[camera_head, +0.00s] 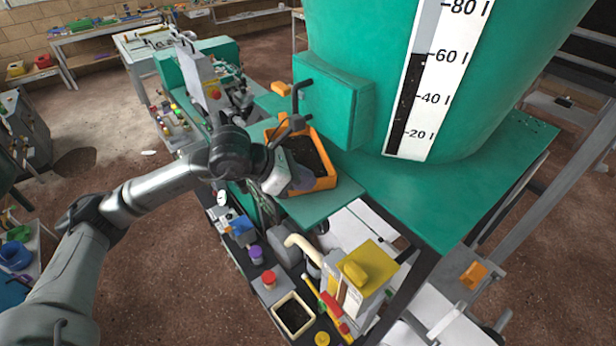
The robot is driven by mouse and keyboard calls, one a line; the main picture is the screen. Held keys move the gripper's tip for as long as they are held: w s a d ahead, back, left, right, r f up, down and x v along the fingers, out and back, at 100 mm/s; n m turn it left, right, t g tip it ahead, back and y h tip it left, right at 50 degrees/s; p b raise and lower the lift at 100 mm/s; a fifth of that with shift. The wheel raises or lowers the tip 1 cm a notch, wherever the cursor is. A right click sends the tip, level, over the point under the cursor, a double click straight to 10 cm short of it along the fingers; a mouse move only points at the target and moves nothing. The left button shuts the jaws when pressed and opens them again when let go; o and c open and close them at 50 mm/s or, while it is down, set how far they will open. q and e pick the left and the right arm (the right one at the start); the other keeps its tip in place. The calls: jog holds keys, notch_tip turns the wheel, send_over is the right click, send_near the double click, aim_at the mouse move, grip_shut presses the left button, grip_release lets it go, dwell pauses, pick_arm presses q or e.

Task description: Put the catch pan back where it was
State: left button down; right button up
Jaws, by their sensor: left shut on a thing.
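The catch pan appears to be the orange, open-topped pan (326,183) with dark material inside. It sits on, or just over, the green shelf beside the large green tank (345,110). My left gripper (298,180) is at the pan's near-left side and is shut on it. The fingertips are hard to make out, and my wrist hides part of that side. My right gripper is not in view.
A dark lever (301,95) stands up close behind the pan. A cream tray of dark material (293,313) and a yellow-topped box (365,268) are below, at the front. The shelf's front corner (325,205) is bare.

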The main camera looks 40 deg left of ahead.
pick_arm(q)
jog(key=c, duration=1.8)
grip_release()
jog(key=shift+f, duration=0.15)
jog(key=o, duration=0.5)
jog(key=shift+r, duration=0.25)
jog(key=shift+s+a, duration=0.15)
jog(key=shift+a, duration=0.05)
jog(key=b+v, duration=0.7)
jog(key=v, duration=0.4)
jog(key=shift+s+r, duration=0.2)
